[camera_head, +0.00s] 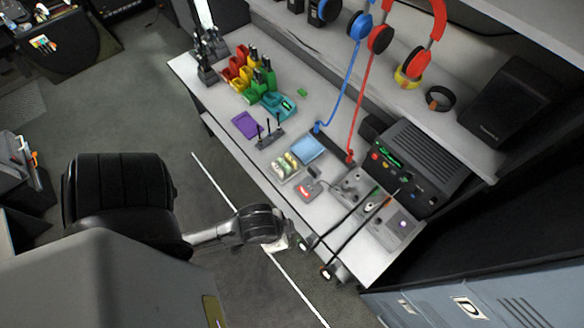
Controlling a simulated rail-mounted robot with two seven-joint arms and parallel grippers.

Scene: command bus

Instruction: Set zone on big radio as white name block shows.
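The big radio (408,168) is a dark box with a green lit display and several small coloured knobs or buttons on its front, at the back right of the desk. Its markings are too small to read. My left gripper (280,244) is at the desk's front edge, well apart from the radio. It is small and partly hidden by my wrist, and its fingers cannot be told apart. My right gripper is not in view.
A control panel (352,187) with levers and a lit button lies in front of the radio.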

